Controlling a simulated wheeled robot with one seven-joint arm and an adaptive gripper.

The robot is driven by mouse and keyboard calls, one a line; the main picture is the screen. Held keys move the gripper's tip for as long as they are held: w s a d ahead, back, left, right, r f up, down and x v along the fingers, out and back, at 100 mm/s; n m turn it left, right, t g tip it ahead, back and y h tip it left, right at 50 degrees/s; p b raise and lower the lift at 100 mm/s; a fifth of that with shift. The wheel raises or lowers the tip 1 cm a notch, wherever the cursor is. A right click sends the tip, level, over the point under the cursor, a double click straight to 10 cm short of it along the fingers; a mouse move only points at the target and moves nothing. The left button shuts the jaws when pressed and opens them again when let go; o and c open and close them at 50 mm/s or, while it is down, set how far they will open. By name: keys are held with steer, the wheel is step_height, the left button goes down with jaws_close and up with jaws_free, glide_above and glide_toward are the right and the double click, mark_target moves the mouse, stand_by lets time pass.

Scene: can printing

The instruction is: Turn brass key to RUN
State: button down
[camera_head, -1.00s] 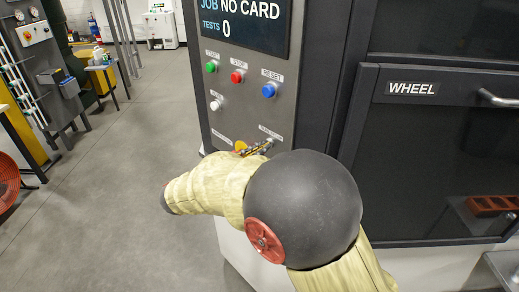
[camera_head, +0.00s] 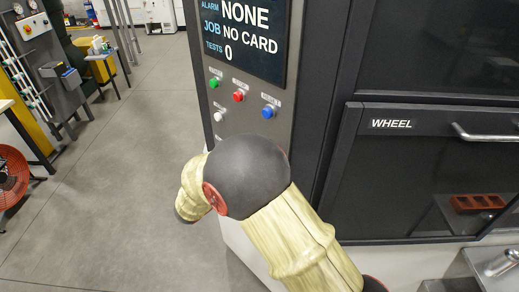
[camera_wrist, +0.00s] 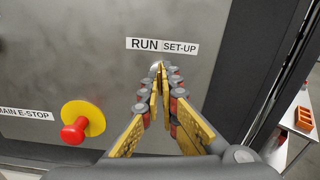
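The grey control panel (camera_wrist: 70,60) fills the left of the wrist view. Its RUN label (camera_wrist: 145,44) and SET-UP label (camera_wrist: 180,47) sit side by side. My gripper (camera_wrist: 160,85) points at the panel just below them, its yellow-padded fingers close together with a narrow gap at the tips. A bit of round silver metal (camera_wrist: 156,66) shows at the fingertips. The brass key cannot be made out; the fingers cover that spot, so I cannot tell whether they hold it. In the head view my arm hides the gripper and the switch.
The red main E-stop (camera_wrist: 75,131) on its yellow plate is left of the fingers. Green (camera_head: 215,83), red (camera_head: 239,96) and blue (camera_head: 268,112) buttons are higher on the panel. The WHEEL door (camera_head: 390,160) stands right.

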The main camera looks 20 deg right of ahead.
steer(key=shift+r+n+p, duration=0.1)
steer(key=shift+n+p, duration=2.1)
steer(key=shift+p, duration=0.55)
steer(key=c, duration=2.1)
jaws_free()
steer(key=v, duration=1.2)
